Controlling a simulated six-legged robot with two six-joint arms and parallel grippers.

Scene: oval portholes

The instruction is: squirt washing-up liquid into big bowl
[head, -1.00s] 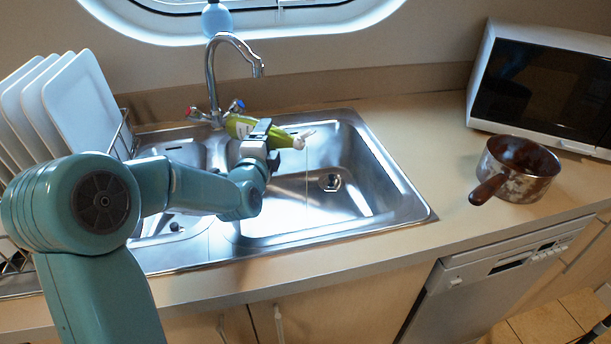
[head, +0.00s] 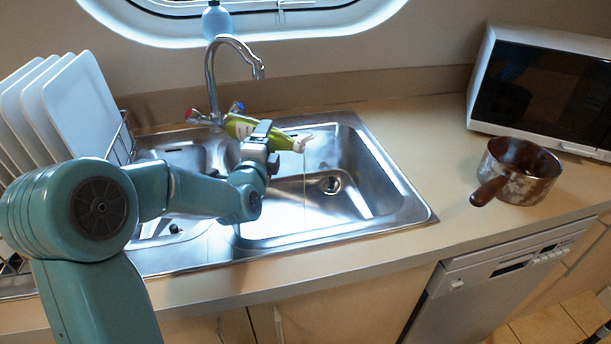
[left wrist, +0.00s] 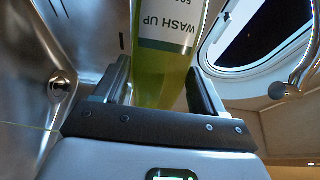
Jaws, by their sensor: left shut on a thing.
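The green washing-up liquid bottle (head: 240,127) has a white nozzle and is held tilted on its side, nozzle to the right. My left gripper (head: 262,131) is shut on it; in the left wrist view the bottle (left wrist: 172,75), labelled "WASH UP", sits between the two fingers. A thin stream (head: 304,185) runs down from the nozzle into the big bowl (head: 325,215), the right-hand steel basin, with its drain at the middle right. My right gripper does not show.
The tap (head: 211,85) stands behind the bottle. Plates (head: 85,105) stand in a rack at left. A brown pan (head: 520,172) and a microwave (head: 540,90) are on the right counter. A blue bottle (head: 216,20) is on the porthole sill. Counter between sink and pan is clear.

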